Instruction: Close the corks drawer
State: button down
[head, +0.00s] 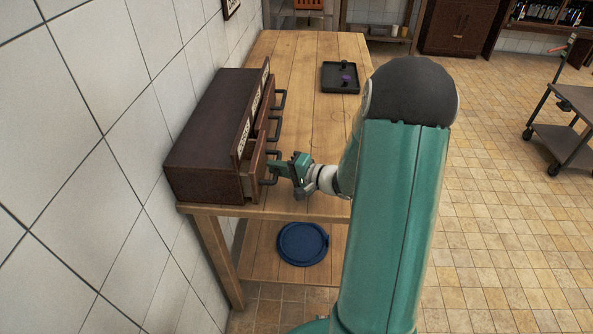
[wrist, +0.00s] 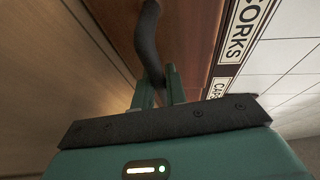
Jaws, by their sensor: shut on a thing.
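The corks drawer (head: 258,170) is at the near end of a dark wooden drawer cabinet (head: 205,140) and stands partly out, with its side showing. Its CORKS label (wrist: 245,28) is at the upper right in the wrist view. My gripper (head: 274,169) is shut on the drawer's dark curved handle (wrist: 149,40). The fingers (wrist: 160,90) close around the handle's lower end in the wrist view. The drawer's inside is mostly hidden in the head view.
The cabinet stands on a wooden table (head: 305,120) against a tiled wall (head: 90,150). A black tray (head: 341,88) with small dark items lies farther back. A round blue object (head: 303,243) is on the lower shelf. The tabletop between cabinet and tray is clear.

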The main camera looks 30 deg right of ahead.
jog(key=shift+w+a, duration=0.6)
jog(key=shift+a, duration=0.2)
jog(key=c, duration=1.4)
grip_release()
jog(key=shift+d, duration=0.1)
jog(key=shift+c, duration=0.2)
jog(key=v, duration=1.4)
